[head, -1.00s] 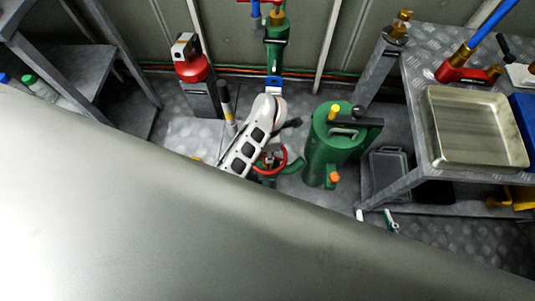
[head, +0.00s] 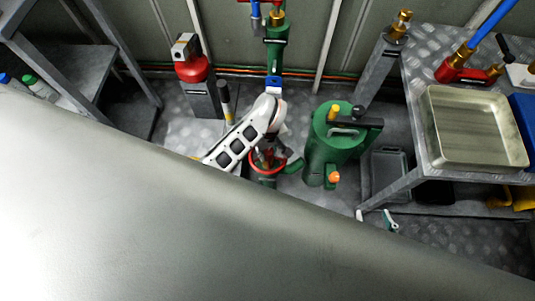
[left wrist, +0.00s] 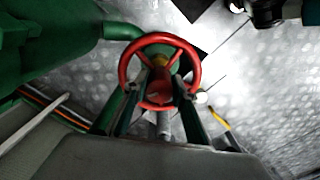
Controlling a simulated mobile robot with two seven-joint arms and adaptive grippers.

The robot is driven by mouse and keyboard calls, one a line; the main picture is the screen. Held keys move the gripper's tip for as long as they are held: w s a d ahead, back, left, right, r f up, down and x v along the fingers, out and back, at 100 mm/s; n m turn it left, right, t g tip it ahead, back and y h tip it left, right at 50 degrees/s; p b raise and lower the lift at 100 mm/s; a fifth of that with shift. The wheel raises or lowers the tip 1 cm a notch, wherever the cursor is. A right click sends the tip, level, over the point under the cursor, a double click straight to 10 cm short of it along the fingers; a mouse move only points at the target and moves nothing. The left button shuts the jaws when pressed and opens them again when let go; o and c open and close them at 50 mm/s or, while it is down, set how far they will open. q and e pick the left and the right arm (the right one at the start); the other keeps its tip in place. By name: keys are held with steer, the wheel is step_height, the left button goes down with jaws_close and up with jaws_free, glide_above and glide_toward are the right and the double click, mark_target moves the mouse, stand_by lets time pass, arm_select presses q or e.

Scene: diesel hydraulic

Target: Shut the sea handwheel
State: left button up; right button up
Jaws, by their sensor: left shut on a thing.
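The red handwheel (head: 282,167) sits low on a green valve body on the floor, left of a green cylinder. The left wrist view shows the wheel (left wrist: 124,66) face on, with its spokes and a brassy centre. My left gripper (head: 267,158) is at the wheel, reached by my white arm from the left. In the left wrist view, the left gripper's two fingers (left wrist: 163,88) reach across the wheel's near part and are shut on it. The exact contact is partly hidden. My right gripper is not in view.
A green cylinder (head: 325,160) with an orange knob stands close right of the wheel. A green pipe (head: 276,55) rises behind. A red-topped grey unit (head: 192,70) stands back left. A metal bench holding a steel tray (head: 428,130) is at the right.

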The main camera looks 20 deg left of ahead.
arm_select(q)
steer(key=m, duration=0.3)
steer(key=f+m, duration=0.1)
steer(key=shift+s+a+m, duration=0.25)
steer(key=shift+a+m, duration=0.1)
steer(key=shift+m, duration=0.05)
steer(key=o, duration=1)
steer(key=shift+w, duration=0.15)
steer(key=shift+w+d+r, duration=0.15)
steer(key=shift+d+r, duration=0.05)
